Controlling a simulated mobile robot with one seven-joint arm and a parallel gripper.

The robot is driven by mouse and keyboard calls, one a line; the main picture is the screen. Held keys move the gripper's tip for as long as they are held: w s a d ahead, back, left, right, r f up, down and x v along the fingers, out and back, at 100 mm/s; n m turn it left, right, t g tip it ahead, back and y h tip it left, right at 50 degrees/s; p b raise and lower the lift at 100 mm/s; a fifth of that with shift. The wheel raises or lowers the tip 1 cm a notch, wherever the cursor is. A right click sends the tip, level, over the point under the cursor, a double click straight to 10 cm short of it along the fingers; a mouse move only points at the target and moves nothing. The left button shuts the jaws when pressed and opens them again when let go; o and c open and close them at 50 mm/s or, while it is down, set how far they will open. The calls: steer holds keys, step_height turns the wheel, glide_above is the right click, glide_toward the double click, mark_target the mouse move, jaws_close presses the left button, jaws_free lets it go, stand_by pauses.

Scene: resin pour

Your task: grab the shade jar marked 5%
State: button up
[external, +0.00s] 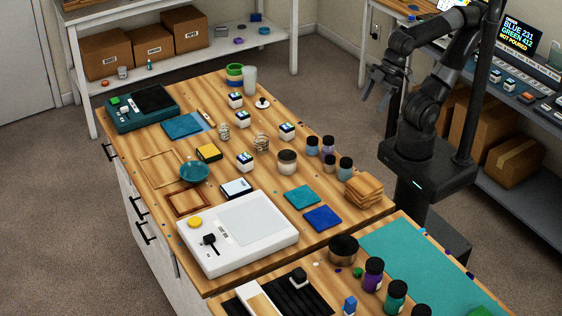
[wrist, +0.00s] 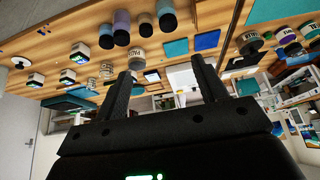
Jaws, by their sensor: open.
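Several small jars with dark lids stand in a group on the wooden table; one is a pale blue jar (external: 345,170). Another, purple, shows in the wrist view (wrist: 122,28). Several small white cube-shaped containers with dark tops and labels also stand there, one near the middle (external: 287,132) and one in the wrist view (wrist: 79,54). I cannot read a 5% mark on any of them. My gripper (external: 376,86) is open and empty, raised off the table's right side. Its two fingers (wrist: 163,82) stand apart in the wrist view, touching nothing.
A white light box (external: 265,222) and blue tiles (external: 323,218) lie near the table's front. A second bench with a teal mat (external: 415,255) is in front. Shelves with cardboard boxes (external: 514,162) stand right.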

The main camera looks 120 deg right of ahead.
steer(key=w+d+f+m+g+y, duration=0.1)
steer(key=w+d+f+m+y, duration=0.25)
steer(key=w+m, duration=0.35)
steer(key=w+d+f+m+y, duration=0.3)
steer(key=w+m+y, duration=0.2)
steer(key=w+m, duration=0.25)
steer(key=m+t+h, duration=0.7)
steer(key=m+t, duration=0.6)
steer(key=m, duration=0.8)
glide_toward(239, 115)
steer(key=shift+s+f+n, duration=0.2)
steer(key=shift+s+n, duration=0.05)
steer(key=shift+w, duration=0.1)
steer(key=w, duration=0.7)
steer(key=w+a, duration=0.1)
steer(key=w, duration=0.2)
steer(key=shift+w, duration=0.3)
steer(key=shift+d, duration=0.1)
steer(key=c, duration=1.1)
steer(key=shift+r, duration=0.1)
